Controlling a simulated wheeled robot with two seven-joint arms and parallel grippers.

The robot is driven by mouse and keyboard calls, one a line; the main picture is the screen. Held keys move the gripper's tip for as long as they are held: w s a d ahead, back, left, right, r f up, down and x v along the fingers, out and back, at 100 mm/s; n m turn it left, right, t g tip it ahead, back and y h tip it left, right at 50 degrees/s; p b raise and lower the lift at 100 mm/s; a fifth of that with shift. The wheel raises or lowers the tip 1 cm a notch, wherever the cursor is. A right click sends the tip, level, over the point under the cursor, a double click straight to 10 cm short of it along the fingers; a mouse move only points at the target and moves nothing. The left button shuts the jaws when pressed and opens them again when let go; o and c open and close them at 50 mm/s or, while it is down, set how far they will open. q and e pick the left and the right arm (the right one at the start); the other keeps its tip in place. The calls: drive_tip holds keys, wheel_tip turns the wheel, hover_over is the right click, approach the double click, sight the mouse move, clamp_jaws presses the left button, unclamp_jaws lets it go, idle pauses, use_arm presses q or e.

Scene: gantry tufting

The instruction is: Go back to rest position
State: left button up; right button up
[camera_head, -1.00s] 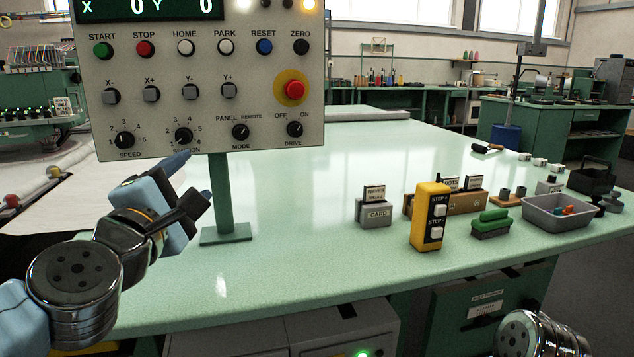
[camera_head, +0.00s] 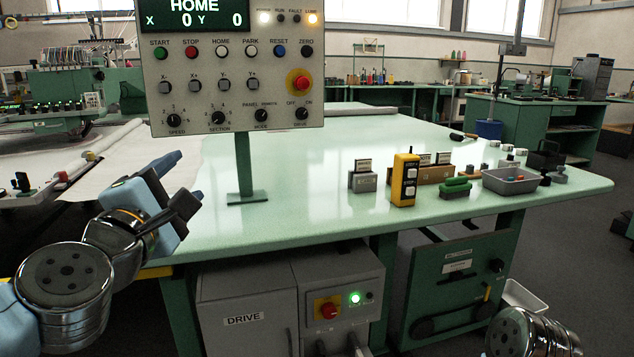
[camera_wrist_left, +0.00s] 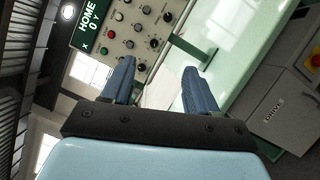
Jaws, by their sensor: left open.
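My left gripper (camera_head: 180,182) is at the left of the head view, in front of the table's left end and below the control panel (camera_head: 235,75). Its two blue fingers are apart with nothing between them, as the left wrist view (camera_wrist_left: 157,85) also shows. The panel stands on a green post and its display reads HOME, X 0, Y 0. My right arm shows only as a metal joint at the bottom right of the head view; its gripper is out of the picture.
The pale green table (camera_head: 300,215) holds a grey card holder (camera_head: 363,180), a yellow step pendant (camera_head: 404,180), a green-topped block (camera_head: 456,188) and a grey tray (camera_head: 510,184). A drive cabinet (camera_head: 245,310) stands below. The table's front middle is clear.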

use_arm(q)
drive_tip(key=w+d+f+m+g, duration=0.1)
drive_tip(key=w+f+m+g, duration=0.2)
drive_tip(key=f, duration=0.7)
drive_tip(key=w+d+f+m+g, duration=0.2)
drive_tip(key=w+f, duration=0.3)
drive_tip(key=f, duration=0.5)
wheel_tip(320, 180, down, 19)
drive_tip(key=d+m+g+h, duration=0.1)
drive_tip(key=d+m+g, duration=0.1)
drive_tip(key=m+g, duration=0.25)
drive_tip(key=s+d+f+m+g, duration=0.1)
drive_tip(key=s+f+m+g, duration=0.3)
drive_tip(key=f, duration=0.6)
drive_tip(key=s+f+m+g, duration=0.1)
drive_tip(key=s+f, duration=0.4)
drive_tip(key=f, duration=0.5)
drive_tip(key=s+d+f+m+g+h, duration=0.1)
drive_tip(key=s+f+m+g, duration=0.3)
drive_tip(key=s+f, duration=0.6)
drive_tip(key=s+d, duration=0.1)
drive_tip(key=s, duration=0.3)
drive_tip(key=shift+d+h, duration=0.3)
